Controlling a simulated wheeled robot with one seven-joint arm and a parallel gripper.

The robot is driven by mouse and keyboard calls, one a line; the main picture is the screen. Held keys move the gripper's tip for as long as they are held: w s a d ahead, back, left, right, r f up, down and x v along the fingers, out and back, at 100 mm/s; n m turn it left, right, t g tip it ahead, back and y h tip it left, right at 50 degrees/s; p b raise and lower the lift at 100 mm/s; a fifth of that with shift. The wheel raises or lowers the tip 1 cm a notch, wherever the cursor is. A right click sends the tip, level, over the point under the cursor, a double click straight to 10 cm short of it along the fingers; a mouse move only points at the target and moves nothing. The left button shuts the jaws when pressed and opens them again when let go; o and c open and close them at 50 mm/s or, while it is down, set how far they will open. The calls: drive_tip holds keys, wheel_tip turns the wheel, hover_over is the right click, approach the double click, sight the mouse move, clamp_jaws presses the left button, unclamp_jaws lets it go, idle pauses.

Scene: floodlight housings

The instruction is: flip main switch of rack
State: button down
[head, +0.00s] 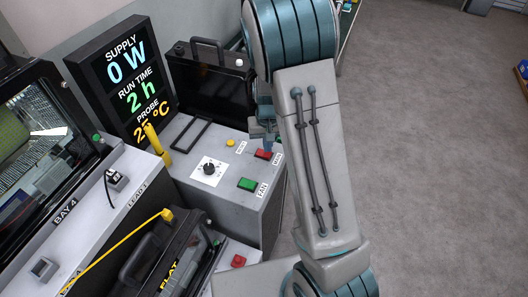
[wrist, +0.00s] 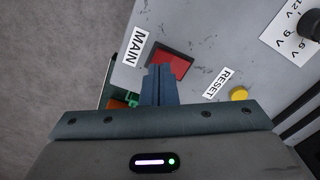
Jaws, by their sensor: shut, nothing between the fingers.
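The main switch is a red rocker (head: 263,154) on the grey top of the rack (head: 225,150), near its right edge. In the wrist view the red rocker (wrist: 176,62) sits beside a label reading MAIN (wrist: 136,46). My gripper (wrist: 161,72) is shut and empty, with its fingertips over the near-left part of the rocker and hiding some of it. I cannot tell whether they touch it. In the head view my gripper (head: 268,138) is just above the switch, partly hidden by my arm.
A yellow RESET button (wrist: 239,94), a black dial (head: 209,169) and a green FAN switch (head: 247,184) share the top. A display (head: 122,80) reads supply 0 W, run time 2 h. A black case (head: 208,78) stands behind. Open floor lies to the right.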

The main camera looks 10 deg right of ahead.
drive_tip(key=shift+f+b, duration=0.85)
drive_tip(key=shift+f, duration=0.15)
idle(0.4)
drive_tip(key=shift+r, duration=0.2)
drive_tip(key=shift+r+p, duration=2.4)
drive_tip(key=shift+r, duration=1)
drive_tip(key=s+r+n+t, duration=0.1)
drive_tip(key=s+r+t, duration=0.2)
drive_tip(key=s+r, duration=1.6)
drive_tip(key=shift+s+t, duration=0.4)
drive_tip(key=shift+s, duration=0.7)
